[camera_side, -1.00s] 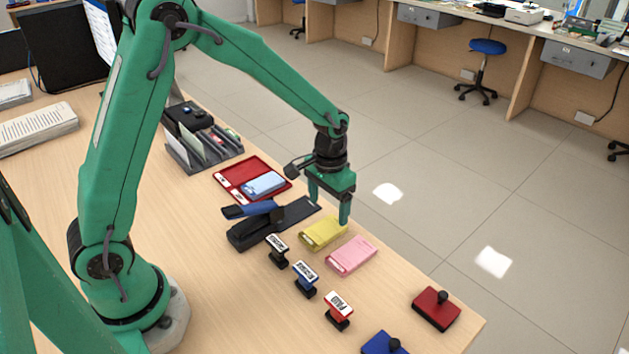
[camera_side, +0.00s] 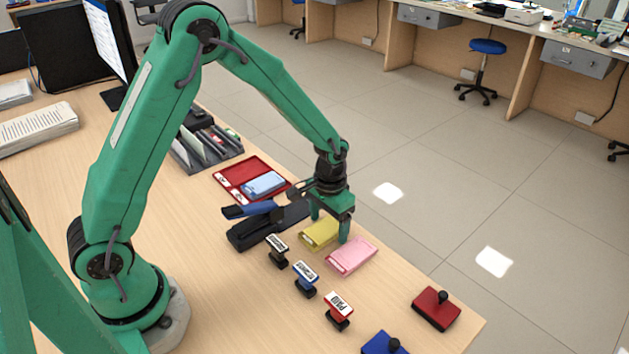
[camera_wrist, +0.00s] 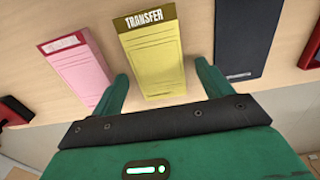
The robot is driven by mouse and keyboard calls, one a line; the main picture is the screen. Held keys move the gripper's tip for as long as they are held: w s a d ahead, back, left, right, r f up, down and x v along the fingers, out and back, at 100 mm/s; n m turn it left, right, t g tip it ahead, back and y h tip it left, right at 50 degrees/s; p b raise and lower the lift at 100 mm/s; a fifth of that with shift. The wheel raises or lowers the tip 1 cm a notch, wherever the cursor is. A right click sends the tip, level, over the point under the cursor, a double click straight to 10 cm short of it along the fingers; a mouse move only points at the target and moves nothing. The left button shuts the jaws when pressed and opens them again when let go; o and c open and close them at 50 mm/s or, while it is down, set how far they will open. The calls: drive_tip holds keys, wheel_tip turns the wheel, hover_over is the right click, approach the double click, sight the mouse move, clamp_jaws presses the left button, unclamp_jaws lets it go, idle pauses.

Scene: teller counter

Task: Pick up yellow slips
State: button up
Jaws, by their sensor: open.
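The yellow slips (camera_side: 319,234) are a small pad lying on the wooden counter, next to the pink slips (camera_side: 351,257). In the wrist view the yellow slips (camera_wrist: 151,52) read TRANSFER at their far end. My gripper (camera_side: 329,228) is open, its fingers pointing down at the yellow slips. In the wrist view the fingers of my gripper (camera_wrist: 162,88) stand on either side of the near end of the yellow pad, with nothing held. One finger is close to the pink slips (camera_wrist: 75,67); whether they touch, I cannot tell.
A red tray (camera_side: 237,172) holds a light-blue pad. Several stamps, including a PAID stamp (camera_side: 338,312), stand in front. A red ink pad (camera_side: 433,312) is near the counter edge.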

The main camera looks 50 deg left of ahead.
sight(329, 226)
idle(0.3)
drive_tip(key=c, duration=1.1)
drive_tip(key=shift+r, duration=0.15)
drive_tip(key=shift+r, duration=0.4)
wheel_tip(329, 226, up, 3)
drive_tip(key=shift+r, duration=0.15)
drive_tip(key=s+d+r, duration=0.6)
drive_tip(key=s+d, duration=0.1)
drive_tip(key=d, duration=0.2)
drive_tip(key=shift+d+r, duration=0.2)
drive_tip(key=shift+r, duration=0.1)
